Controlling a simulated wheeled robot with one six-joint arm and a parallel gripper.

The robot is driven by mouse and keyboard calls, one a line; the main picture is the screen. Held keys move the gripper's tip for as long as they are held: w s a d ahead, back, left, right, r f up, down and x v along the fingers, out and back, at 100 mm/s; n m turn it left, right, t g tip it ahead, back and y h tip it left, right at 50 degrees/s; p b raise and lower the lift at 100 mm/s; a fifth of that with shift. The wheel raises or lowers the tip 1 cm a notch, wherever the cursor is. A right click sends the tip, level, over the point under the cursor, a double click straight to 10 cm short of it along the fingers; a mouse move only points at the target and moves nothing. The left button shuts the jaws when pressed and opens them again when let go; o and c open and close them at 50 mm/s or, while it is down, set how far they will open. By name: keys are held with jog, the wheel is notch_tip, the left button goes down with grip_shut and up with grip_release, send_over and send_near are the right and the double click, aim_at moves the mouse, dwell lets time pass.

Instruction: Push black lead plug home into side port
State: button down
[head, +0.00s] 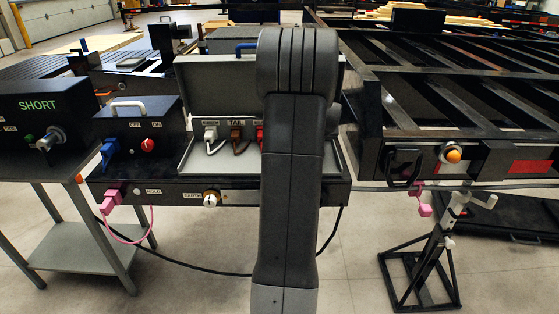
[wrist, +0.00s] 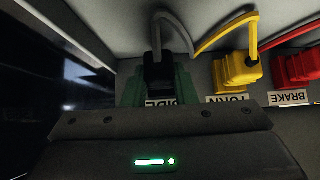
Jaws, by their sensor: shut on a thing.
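The black lead plug (wrist: 159,72) stands upright in the wrist view, with a grey lead (wrist: 184,34) looping from its top. My gripper (wrist: 158,92) is shut on it, with green finger parts showing at both sides of the plug. The side port is hidden behind the plug and gripper; its partly covered "SIDE" label shows just below. I cannot tell how deep the plug sits. In the head view my arm hides the gripper, plug and port.
A yellow plug (wrist: 236,72) at "TURN" and a red plug (wrist: 296,67) at "BRAKE" stand close to the right. In the head view, white (head: 210,132) and brown (head: 236,136) plugs line the open box (head: 213,72). A trailer frame (head: 440,117) stands to the right.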

jog(key=shift+w, duration=0.6)
jog(key=c, duration=1.1)
grip_release()
jog(key=p+v, duration=0.2)
jog(key=v, duration=1.1)
jog(key=shift+s+r, duration=0.25)
jog(key=shift+s, duration=0.05)
jog(key=b+x, duration=0.1)
jog(key=x, duration=1.2)
jog(key=shift+w+f+b, duration=0.25)
jog(key=shift+w+b, duration=0.05)
jog(key=shift+b, duration=0.05)
jog(key=shift+s, duration=0.1)
